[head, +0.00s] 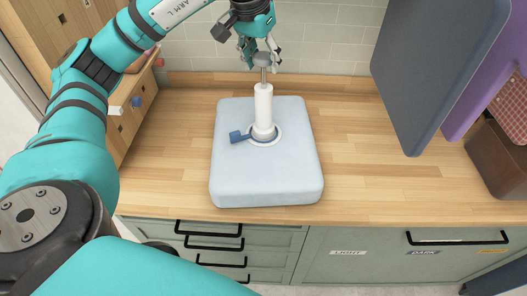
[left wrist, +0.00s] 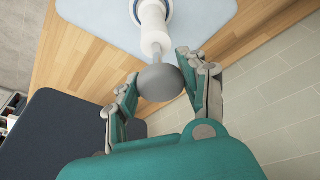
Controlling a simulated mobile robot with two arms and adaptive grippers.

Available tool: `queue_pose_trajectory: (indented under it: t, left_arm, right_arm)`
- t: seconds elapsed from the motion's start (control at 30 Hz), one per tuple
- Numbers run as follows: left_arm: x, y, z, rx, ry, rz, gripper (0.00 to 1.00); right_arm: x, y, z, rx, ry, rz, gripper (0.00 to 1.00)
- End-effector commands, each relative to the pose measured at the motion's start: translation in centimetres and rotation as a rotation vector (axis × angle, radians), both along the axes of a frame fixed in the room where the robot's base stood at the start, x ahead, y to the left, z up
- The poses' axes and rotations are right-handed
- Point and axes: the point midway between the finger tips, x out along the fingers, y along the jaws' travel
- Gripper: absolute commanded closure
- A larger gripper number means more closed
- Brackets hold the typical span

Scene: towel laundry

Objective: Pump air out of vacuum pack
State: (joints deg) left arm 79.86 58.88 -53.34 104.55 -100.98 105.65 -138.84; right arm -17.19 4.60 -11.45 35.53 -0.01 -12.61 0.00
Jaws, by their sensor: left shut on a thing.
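A light blue vacuum pack (head: 266,180) lies flat on the wooden counter. A white hand pump (head: 263,105) stands upright on the round valve (head: 265,135) in its top, with a blue cap (head: 240,136) beside it. The pump's grey knob (head: 262,59) is raised on its metal rod. My left gripper (head: 261,54) is above the pump, shut on the knob. In the left wrist view, the fingers (left wrist: 155,85) are on either side of the grey knob (left wrist: 160,82). My right gripper is not in view.
A dark grey hanging panel (head: 435,70) and a purple one (head: 485,80) are at the right. A brown box (head: 497,160) sits on the counter there. Drawers (head: 215,245) are below the counter. The counter (head: 365,160) right of the pack is clear.

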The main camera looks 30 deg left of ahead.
Motion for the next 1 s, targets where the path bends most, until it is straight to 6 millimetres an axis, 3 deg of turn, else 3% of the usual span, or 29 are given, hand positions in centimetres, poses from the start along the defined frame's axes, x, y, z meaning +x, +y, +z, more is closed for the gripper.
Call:
queue_pose_trajectory:
  t: [0.63, 1.0]
  left_arm:
    - [-0.1, -0.1, -4.5, 0.0, 0.008, -0.002, 0.83]
    - [-0.1, -0.1, -2.5, 0.001, 0.008, -0.003, 0.83]
  right_arm:
    - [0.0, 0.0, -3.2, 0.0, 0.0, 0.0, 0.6]
    - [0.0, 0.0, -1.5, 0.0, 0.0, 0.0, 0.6]
